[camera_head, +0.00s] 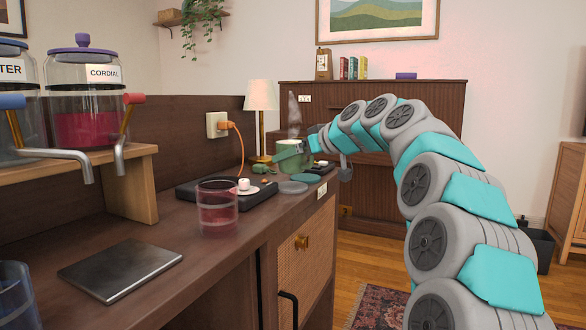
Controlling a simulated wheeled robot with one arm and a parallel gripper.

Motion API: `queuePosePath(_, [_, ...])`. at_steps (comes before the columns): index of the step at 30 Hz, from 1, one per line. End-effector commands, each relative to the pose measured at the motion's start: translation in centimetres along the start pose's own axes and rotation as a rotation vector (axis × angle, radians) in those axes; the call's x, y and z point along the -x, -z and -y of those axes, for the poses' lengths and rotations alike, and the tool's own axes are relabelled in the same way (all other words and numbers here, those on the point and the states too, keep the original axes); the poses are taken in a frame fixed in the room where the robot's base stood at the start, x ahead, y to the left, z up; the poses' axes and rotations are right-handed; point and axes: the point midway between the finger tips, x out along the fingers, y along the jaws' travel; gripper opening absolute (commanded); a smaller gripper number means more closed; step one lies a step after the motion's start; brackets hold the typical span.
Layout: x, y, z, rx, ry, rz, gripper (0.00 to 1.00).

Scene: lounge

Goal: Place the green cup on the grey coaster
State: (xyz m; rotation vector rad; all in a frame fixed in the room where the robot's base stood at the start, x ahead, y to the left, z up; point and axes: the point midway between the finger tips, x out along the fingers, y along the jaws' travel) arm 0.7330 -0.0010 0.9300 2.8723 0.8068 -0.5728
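The green cup (296,163) is at the far end of the wooden counter, with faint steam above it. The grey coaster (293,187) lies flat and bare near the counter's front edge, just nearer to me than the cup. My gripper (309,146) is at the cup's upper right side, with my arm reaching in from the right. The fingers are small and partly merge with the cup, so I cannot tell whether they are shut on it. I also cannot tell whether the cup touches the counter.
A teal coaster (306,178) lies beside the grey one. A black box (205,192) with a small white item, a reddish glass (218,210) and a dark square slab (120,270) are nearer. A lamp (261,100) stands behind. Drink dispensers (88,100) stand left.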

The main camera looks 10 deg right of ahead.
Motion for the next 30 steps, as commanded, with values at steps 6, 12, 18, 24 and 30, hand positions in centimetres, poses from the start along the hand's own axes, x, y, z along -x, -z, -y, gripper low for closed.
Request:
queuePosePath(6, [-0.4, 0.2, -0.2, 0.001, 0.000, -0.002, 0.00])
queuePosePath(12, [-0.9, -0.8, -0.2, 0.000, 0.002, -0.001, 0.00])
queuePosePath(18, [-1.7, -2.6, -0.2, 0.001, 0.001, 0.000, 0.00])
queuePosePath(24, [-1.8, -2.9, -0.2, 0.003, 0.000, -0.002, 0.00])
queuePosePath(30, [-1.9, -3.1, -0.2, 0.002, 0.000, -0.002, 0.00])
